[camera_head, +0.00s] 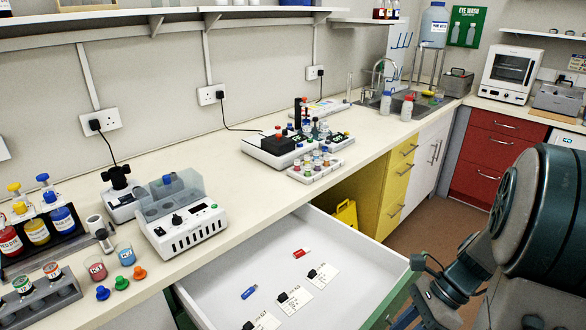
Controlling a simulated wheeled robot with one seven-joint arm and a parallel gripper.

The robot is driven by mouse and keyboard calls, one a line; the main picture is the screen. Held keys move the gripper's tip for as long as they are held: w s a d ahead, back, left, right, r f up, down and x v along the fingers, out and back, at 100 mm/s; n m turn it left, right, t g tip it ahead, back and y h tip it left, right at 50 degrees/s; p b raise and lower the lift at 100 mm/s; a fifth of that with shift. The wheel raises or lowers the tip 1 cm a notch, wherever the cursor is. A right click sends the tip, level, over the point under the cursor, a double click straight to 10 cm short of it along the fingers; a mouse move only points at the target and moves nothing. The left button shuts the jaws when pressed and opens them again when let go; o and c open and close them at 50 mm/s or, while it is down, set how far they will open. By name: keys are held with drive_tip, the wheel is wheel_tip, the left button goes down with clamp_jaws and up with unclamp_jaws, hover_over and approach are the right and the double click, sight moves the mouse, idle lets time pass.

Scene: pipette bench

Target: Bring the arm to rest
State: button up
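My arm fills the right side of the view, its large dark teal links in front of the red cabinet. Its lower end, where my gripper (430,297) seems to be, hangs low beside the right side of the open drawer (225,285). The fingers are too dark and small to make out, so I cannot tell whether they are open or hold anything. No contact between the arm and the drawer can be made out.
The white drawer is pulled out and holds labelled cards (295,298), a blue item (249,292) and a red item (301,253). On the bench (245,185) stand a white device (185,225), bottle racks and a pipette station (275,150). Floor (418,207) shows beyond the drawer.

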drive_tip(key=s+a+r+n+t+h, duration=0.2)
drive_tip(key=a+r+n+t+h, duration=0.3)
drive_tip(key=n, duration=1.4)
wheel_tip(320, 180, up, 4)
drive_tip(key=shift+s+a+f+h, duration=0.2)
drive_tip(key=shift+s+a+h, duration=0.1)
drive_tip(key=shift+a+h, duration=0.7)
